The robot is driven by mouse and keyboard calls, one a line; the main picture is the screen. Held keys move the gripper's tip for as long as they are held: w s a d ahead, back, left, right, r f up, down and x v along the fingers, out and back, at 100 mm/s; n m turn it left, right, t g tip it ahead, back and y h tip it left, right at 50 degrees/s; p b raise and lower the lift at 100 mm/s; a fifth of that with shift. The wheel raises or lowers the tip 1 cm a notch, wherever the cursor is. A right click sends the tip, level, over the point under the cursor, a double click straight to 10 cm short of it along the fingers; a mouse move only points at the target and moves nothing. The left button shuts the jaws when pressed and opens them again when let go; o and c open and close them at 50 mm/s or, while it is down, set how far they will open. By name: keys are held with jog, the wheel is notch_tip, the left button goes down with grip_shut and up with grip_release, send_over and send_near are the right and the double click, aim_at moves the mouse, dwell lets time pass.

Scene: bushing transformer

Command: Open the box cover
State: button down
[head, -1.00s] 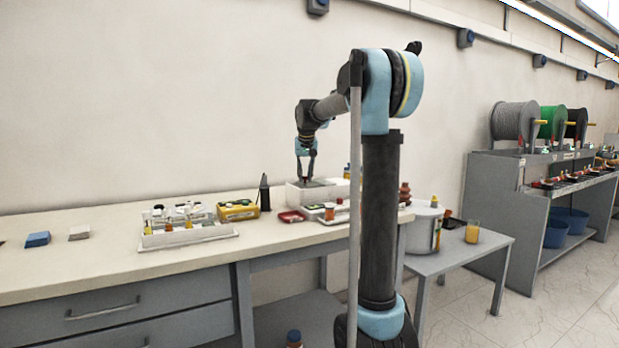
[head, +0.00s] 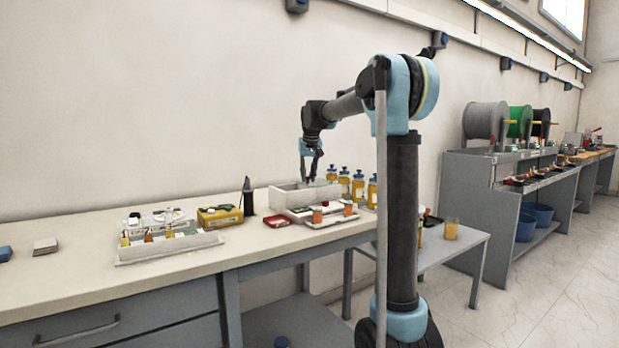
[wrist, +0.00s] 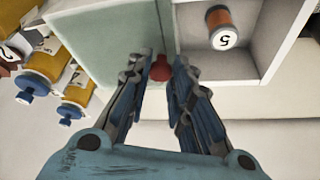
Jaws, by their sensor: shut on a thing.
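The white box (head: 292,199) stands at the back of the bench; it also fills the top of the wrist view (wrist: 272,42). Its cover (wrist: 115,35) is a pale green panel with a red knob (wrist: 160,68), over the left part of the box in the wrist view. To its right, a compartment is uncovered and shows a spool labelled 5 (wrist: 221,30). My gripper (wrist: 160,72) is shut on the red knob, with a fingertip on each side. In the head view my gripper (head: 312,180) points down at the box. Whether the cover is lifted cannot be told.
Several yellow bottles (head: 358,187) stand right beside the box. In front are a tray with orange spools (head: 318,216) and a red dish (head: 278,221). A yellow case (head: 220,216) and a white rack (head: 170,247) stand further left. The bench's front strip is clear.

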jog(key=c, duration=1.4)
grip_release()
jog(key=shift+r, duration=0.15)
jog(key=v, duration=1.1)
jog(key=shift+s+r, duration=0.2)
jog(key=shift+r, duration=0.1)
jog(key=s+d+f, duration=0.3)
jog(key=s+f, duration=0.1)
jog(key=s, duration=0.2)
jog(key=s+d+f, duration=0.3)
jog(key=s+d, duration=0.1)
jog(key=s, duration=0.3)
jog(key=s+d+f, duration=0.2)
jog(key=s+f, duration=0.8)
jog(key=s+d+f+m+g, duration=0.1)
jog(key=s+d+f, duration=0.2)
jog(key=s+f, duration=0.8)
jog(key=s+d+f+g, duration=0.1)
jog(key=s+d+f, duration=0.2)
jog(key=s+f, duration=0.8)
jog(key=shift+s+d+f+m+h, duration=0.15)
jog(key=shift+m+h, duration=0.15)
